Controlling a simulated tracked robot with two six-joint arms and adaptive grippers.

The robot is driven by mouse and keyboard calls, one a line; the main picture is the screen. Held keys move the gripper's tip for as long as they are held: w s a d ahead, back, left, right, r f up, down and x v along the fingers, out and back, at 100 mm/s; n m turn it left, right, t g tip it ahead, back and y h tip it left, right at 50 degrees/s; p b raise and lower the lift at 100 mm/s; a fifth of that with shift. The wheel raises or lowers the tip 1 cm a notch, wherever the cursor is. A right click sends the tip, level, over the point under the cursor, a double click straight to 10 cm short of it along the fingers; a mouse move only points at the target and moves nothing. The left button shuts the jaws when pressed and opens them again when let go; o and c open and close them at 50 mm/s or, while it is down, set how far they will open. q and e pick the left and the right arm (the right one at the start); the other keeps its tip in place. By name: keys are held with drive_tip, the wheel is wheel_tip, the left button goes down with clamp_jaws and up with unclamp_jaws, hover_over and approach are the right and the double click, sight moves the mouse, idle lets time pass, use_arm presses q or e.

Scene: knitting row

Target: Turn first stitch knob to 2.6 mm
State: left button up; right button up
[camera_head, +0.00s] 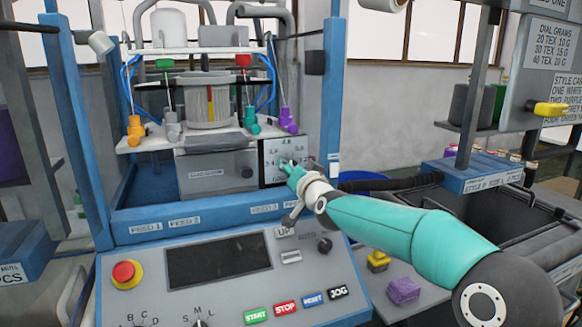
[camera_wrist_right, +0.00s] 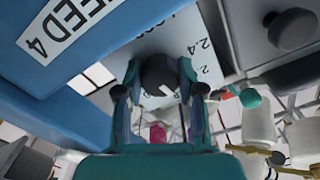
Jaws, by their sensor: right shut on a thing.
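The stitch knob (camera_wrist_right: 158,72) is a dark round knob on a white dial plate (camera_head: 291,147) at the right of the machine's front. The plate (camera_wrist_right: 203,27) carries numbers around the knob; 2.4 is legible in the wrist view, others are partly cut or covered. A short white mark shows on the knob, but I cannot tell which number it points to. My right gripper (camera_head: 287,166) reaches the plate from the lower right and hides the knob in the head view. Its two fingers (camera_wrist_right: 159,80) are shut on the knob's sides. My left gripper is out of view.
A grey box with a dark knob (camera_head: 247,172) stands left of the dial. A blue rail with FEED labels (camera_head: 185,222) runs below. The control panel (camera_head: 140,300) with a red stop button (camera_head: 126,273) is in front. A blue post (camera_head: 333,100) stands close to the right.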

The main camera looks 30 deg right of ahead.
drive_tip(key=n+p, duration=0.1)
drive_tip(key=n, duration=0.4)
drive_tip(key=shift+n+p, duration=0.3)
drive_tip(key=shift+p, duration=0.05)
idle(0.4)
drive_tip(key=o, duration=1.1)
drive_tip(key=shift+o, duration=0.2)
drive_tip(key=v, duration=1.2)
